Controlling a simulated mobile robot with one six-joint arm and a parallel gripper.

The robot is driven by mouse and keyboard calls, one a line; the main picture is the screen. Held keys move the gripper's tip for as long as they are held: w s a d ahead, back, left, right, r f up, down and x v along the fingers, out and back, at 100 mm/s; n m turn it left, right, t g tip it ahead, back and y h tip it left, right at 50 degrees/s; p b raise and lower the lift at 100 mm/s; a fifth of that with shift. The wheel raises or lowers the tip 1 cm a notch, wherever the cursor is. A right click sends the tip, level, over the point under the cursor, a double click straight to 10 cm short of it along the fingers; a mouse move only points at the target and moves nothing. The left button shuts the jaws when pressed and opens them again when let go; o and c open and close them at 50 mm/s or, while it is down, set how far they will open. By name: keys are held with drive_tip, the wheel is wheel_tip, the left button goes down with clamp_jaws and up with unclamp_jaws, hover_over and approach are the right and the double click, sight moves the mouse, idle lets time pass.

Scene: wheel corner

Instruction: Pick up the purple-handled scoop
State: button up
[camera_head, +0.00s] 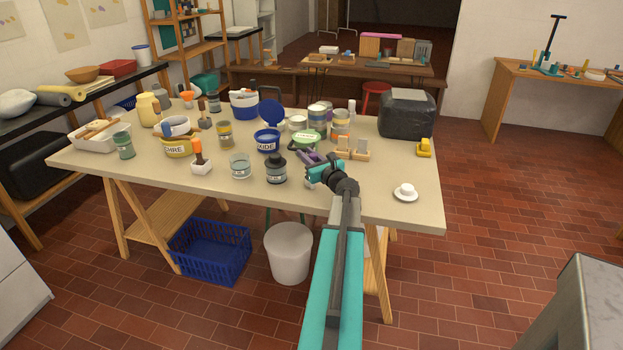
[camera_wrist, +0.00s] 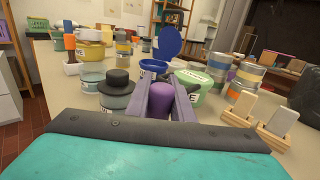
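The scoop's purple handle (camera_wrist: 161,101) shows in the wrist view, its rounded end toward me. It lies between the two fingers of my gripper (camera_wrist: 158,92). Any gap between fingers and handle is too narrow to judge, so I cannot tell whether they grip it. The scoop's far part is hidden behind the handle and fingers. In the head view my gripper (camera_head: 312,159) is low over the table's near side, beside the green-lidded tub (camera_head: 305,141). The scoop is not clearly distinguishable there.
On the table (camera_head: 389,199), a dark-lidded jar (camera_head: 276,169) stands close left of my gripper.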

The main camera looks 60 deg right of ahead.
clamp_jaws()
drive_tip(key=shift+r, duration=0.1)
drive_tip(key=shift+r, duration=0.7)
drive_tip(key=s+a+r, duration=0.3)
drive_tip(key=s+a, duration=0.5)
drive_tip(key=s, duration=0.3)
drive_tip(key=shift+a+r, duration=0.2)
drive_tip(key=shift+r, duration=0.05)
drive_tip(key=shift+p, duration=0.5)
